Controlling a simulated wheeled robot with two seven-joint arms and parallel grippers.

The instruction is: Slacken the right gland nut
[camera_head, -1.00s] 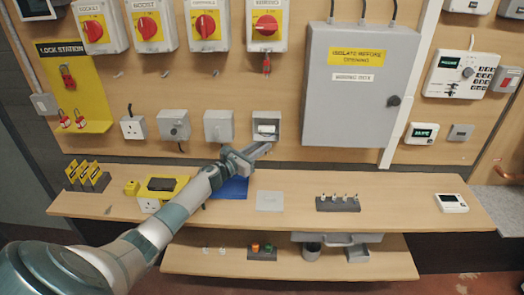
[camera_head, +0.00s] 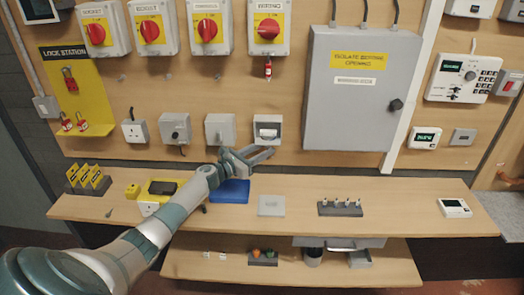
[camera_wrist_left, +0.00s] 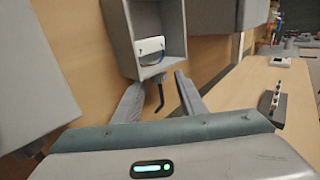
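A small open grey box (camera_head: 267,128) is on the wall panel. In the left wrist view it shows close up (camera_wrist_left: 176,30), with a white block (camera_wrist_left: 150,46) and a blue wire inside. A dark, bent cable stub (camera_wrist_left: 160,96) hangs below its lower edge. My left gripper (camera_head: 266,155) is just under the box. In the wrist view its two fingers (camera_wrist_left: 157,82) are apart, one on each side of the stub, and I see nothing gripped. I cannot make out a gland nut clearly in either view. My right gripper is not in view.
A large grey enclosure (camera_head: 352,115) stands right of the open box; a closed grey box (camera_head: 220,129) is on its left. Below runs a wooden shelf (camera_head: 410,195) with a blue mat (camera_head: 232,191), a grey plate (camera_head: 271,205) and a dark rack (camera_head: 340,208).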

